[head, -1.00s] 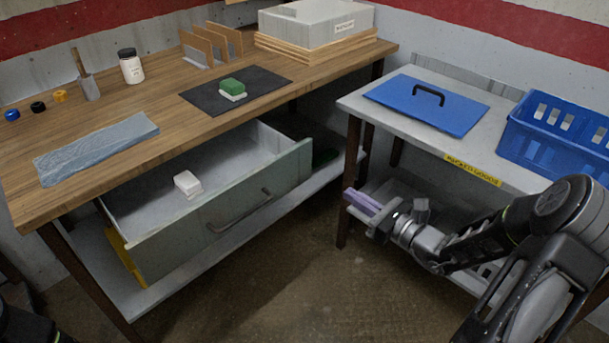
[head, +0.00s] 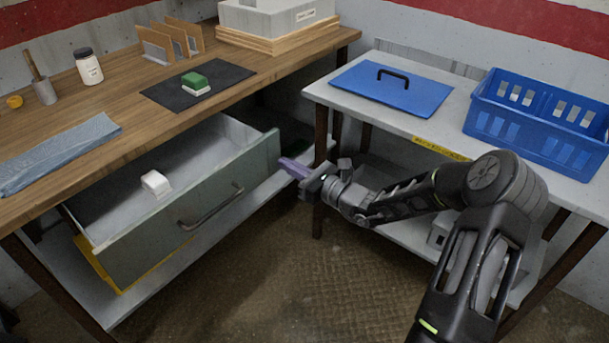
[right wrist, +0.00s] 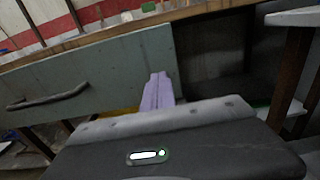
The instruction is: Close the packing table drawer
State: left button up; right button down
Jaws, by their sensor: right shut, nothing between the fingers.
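The packing table drawer (head: 170,225) is pulled open under the wooden table (head: 110,113). Its grey-green front has a dark bar handle (head: 211,209), and a small white block (head: 155,182) lies inside it. My right gripper (head: 284,163) is shut and empty, with its purple fingers close to the right end of the drawer front. In the right wrist view the fingers (right wrist: 158,92) overlap the right part of the drawer front (right wrist: 100,82), with the handle (right wrist: 48,98) to their left. I cannot tell whether they touch it. My left gripper is not in view.
A side table (head: 345,98) stands at the right with a blue lid (head: 385,90) and a blue crate (head: 540,115). A black mat (head: 170,95) with a green-and-white block (head: 195,83) lies on the wooden table. The floor (head: 260,270) before the drawer is clear.

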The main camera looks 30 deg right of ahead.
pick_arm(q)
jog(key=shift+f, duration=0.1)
pick_arm(e)
jog(key=shift+x, duration=1.1)
jog(key=shift+w, duration=0.1)
